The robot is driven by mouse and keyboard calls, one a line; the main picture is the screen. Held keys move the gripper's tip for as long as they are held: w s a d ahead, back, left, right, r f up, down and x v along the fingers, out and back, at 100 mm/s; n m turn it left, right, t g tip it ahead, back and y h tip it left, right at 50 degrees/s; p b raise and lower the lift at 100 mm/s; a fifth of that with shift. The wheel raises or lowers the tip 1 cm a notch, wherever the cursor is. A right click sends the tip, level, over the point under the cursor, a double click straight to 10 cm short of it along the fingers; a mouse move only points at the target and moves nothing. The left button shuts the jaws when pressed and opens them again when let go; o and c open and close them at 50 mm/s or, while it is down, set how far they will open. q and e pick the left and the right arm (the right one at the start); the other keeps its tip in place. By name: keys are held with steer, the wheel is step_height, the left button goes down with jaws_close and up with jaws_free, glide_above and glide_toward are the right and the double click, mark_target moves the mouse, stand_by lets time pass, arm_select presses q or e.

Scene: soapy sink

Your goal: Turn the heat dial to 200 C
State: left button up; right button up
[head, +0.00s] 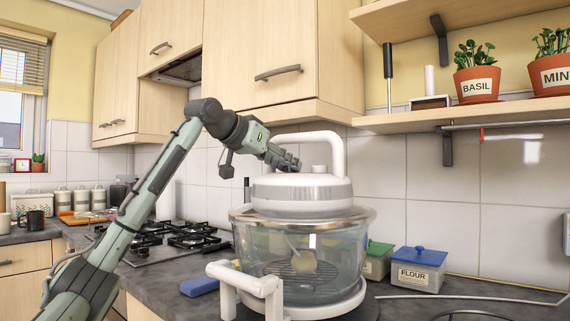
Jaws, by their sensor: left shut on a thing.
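A countertop cooker has a clear glass bowl (345,245) and a white and grey lid (300,192) with a tall arched white handle (338,155). A small white knob (319,169) stands on the lid. My left gripper (292,164) comes in from the left and is at the top of the lid, left of this knob. It is shut on a small part there, seemingly a dial, which the fingers hide. I cannot read any dial markings or setting. My right gripper is not in view.
Blue-lidded flour box (418,275) and green-lidded box (378,262) stand to the right. A gas hob (170,240) lies left. A shelf (450,116) with potted herbs hangs at upper right.

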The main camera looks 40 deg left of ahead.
arm_select(q)
steer(key=o, duration=0.9)
steer(key=shift+s, duration=0.1)
steer(key=v, duration=1.2)
steer(key=shift+o, duration=0.2)
steer(key=shift+f, duration=0.1)
